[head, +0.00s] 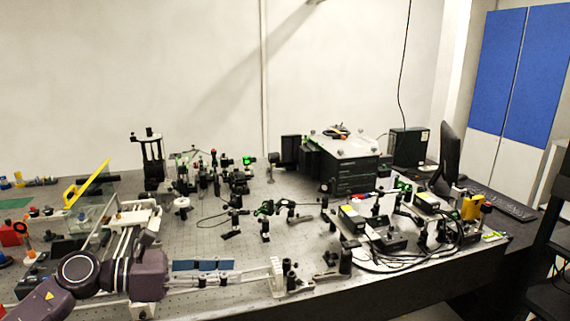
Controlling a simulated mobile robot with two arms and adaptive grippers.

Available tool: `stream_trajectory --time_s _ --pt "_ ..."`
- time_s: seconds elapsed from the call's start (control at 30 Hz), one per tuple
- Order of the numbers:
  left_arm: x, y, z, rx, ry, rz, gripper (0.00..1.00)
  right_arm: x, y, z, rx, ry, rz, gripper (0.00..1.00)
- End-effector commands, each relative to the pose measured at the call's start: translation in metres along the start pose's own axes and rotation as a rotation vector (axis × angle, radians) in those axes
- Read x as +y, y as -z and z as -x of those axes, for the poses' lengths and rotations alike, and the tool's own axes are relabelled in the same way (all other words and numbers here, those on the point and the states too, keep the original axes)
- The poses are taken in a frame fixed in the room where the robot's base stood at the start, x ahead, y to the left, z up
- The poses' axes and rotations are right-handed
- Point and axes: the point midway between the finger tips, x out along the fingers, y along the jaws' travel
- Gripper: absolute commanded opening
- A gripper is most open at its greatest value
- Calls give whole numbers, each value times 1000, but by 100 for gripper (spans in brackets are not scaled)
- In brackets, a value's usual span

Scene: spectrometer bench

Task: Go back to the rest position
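My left arm comes in at the lower left with purple-grey links. My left gripper (147,241) appears small and grey just beyond the wrist, over the left part of the optical bench (330,287). It overlaps a white rail assembly behind it, and I cannot tell whether it touches it. Its fingers are too small and cluttered to tell open from shut, and I see nothing clearly held. My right gripper is not in view.
A rail with a blue part (203,265) lies right of my wrist. A black box (345,163) stands at the back. Cabled modules (388,240) and a monitor (448,158) are at right. The bench front edge is fairly clear.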

Motion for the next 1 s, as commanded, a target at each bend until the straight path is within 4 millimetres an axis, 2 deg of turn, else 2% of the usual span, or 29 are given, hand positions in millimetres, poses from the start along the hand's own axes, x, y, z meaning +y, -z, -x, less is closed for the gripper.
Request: stream_trajectory --time_s 0.03,0.1,0.23,0.33,0.43,0.47,0.57,0.67,0.7,0.77,0.8,0.9,0.97,1.0 --pt "-12 -10 -16 -110 8 95 36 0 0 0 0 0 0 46" --pt "-19 -28 -27 -269 -1 243 36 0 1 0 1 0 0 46" --pt "-16 -51 -27 -547 -36 563 36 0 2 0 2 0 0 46" --pt "-2 -48 -14 -741 -82 839 36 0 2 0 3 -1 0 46" --pt "18 -26 5 -919 -150 1132 36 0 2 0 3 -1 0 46" --pt "23 -15 11 -968 -175 1221 36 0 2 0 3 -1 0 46" --pt "37 35 32 -1122 -276 1524 36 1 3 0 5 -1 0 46" --pt "38 100 52 -1256 -408 1828 36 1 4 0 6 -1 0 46" --pt "33 130 59 -1305 -469 1948 36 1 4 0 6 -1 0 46" --pt "21 173 69 -1368 -568 2118 36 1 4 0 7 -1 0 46" --pt "9 201 74 -1404 -638 2223 36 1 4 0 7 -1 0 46" --pt "-26 260 86 -1470 -812 2443 36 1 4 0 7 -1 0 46" --pt "-48 286 91 -1496 -908 2544 36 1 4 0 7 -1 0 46" --pt "-62 302 94 1492 957 -2571 36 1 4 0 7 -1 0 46"
